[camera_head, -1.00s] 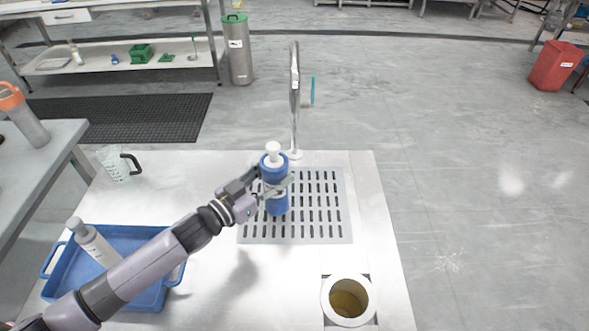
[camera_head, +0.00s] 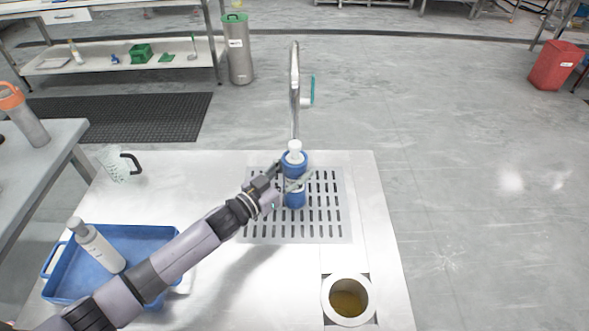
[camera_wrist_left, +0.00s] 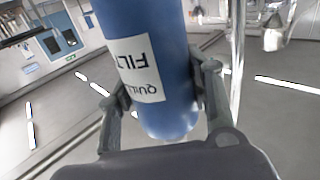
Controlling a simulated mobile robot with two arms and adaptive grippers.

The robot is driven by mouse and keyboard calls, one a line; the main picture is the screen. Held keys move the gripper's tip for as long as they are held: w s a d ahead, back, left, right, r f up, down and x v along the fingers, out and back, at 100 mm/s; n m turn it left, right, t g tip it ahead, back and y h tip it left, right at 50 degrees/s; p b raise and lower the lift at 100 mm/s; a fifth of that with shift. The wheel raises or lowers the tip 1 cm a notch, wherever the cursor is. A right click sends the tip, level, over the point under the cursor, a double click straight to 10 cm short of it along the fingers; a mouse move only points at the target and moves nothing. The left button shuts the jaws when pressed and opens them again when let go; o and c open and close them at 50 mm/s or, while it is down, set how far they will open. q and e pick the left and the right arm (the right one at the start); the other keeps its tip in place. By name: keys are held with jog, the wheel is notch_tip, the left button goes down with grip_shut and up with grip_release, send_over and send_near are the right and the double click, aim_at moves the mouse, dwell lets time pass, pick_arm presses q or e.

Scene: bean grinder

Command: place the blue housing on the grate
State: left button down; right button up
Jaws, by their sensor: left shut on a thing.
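The blue housing (camera_head: 295,198) is an upright blue cylinder with a white top. My left gripper (camera_head: 290,185) is shut around its middle, over the slotted grate (camera_head: 335,225). In the head view I cannot tell whether its base touches the grate. In the left wrist view the blue housing (camera_wrist_left: 160,50) fills the upper middle, with a white label, between the fingers of the left gripper (camera_wrist_left: 165,95). My right gripper is not in view.
A tall metal faucet (camera_head: 294,100) stands just behind the housing. A blue tray (camera_head: 150,235) holding a white bottle (camera_head: 98,246) is at the left. A clear jug (camera_head: 113,164) stands behind it. A round white-rimmed opening (camera_head: 349,300) is at the front right.

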pick_arm(q)
jog(key=c, duration=0.8)
grip_release()
jog(key=shift+f, duration=0.1)
jog(key=v, duration=1.2)
jog(key=shift+r, duration=0.2)
